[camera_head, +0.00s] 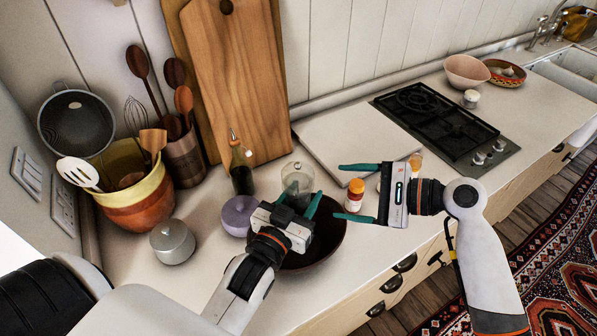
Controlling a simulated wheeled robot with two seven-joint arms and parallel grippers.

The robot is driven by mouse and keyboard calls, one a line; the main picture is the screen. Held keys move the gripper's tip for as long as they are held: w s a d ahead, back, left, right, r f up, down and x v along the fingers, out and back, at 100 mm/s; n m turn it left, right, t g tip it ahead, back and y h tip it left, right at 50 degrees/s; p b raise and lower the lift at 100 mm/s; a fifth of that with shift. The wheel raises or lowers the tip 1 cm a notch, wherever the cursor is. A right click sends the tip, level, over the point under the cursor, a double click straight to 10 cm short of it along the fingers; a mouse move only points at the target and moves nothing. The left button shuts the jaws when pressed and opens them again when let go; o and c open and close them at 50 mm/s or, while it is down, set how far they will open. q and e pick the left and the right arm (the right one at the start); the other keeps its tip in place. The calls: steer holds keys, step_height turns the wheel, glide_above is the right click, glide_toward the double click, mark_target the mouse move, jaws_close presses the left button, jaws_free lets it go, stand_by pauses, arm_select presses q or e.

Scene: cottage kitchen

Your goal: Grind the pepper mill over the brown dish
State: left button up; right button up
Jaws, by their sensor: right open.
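The brown dish (330,236) is on the counter left of the bottle, partly hidden by my left gripper (297,200). The left gripper's fingers are apart, with a clear glass jar (297,178) showing between and beyond them. I cannot tell whether they touch the jar.
A purple bowl (238,215), grey lidded pot (172,242) and dark oil bottle (241,168) stand left of the dish. A white board (355,147) lies behind. An orange item (416,161) is partly hidden by my right gripper. The black hob (440,120) is to the right.

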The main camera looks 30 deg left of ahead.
mark_target(299, 175)
step_height(299, 175, up, 4)
steer(key=d+m+g+y, duration=0.1)
steer(key=m+g+y, duration=0.1)
steer(key=m+g, duration=0.4)
steer(key=shift+m+t, duration=0.3)
steer(key=shift+t, duration=0.3)
steer(key=x, duration=1.1)
steer(key=shift+w, duration=0.1)
steer(key=c, duration=1)
steer(key=shift+t+y, duration=0.3)
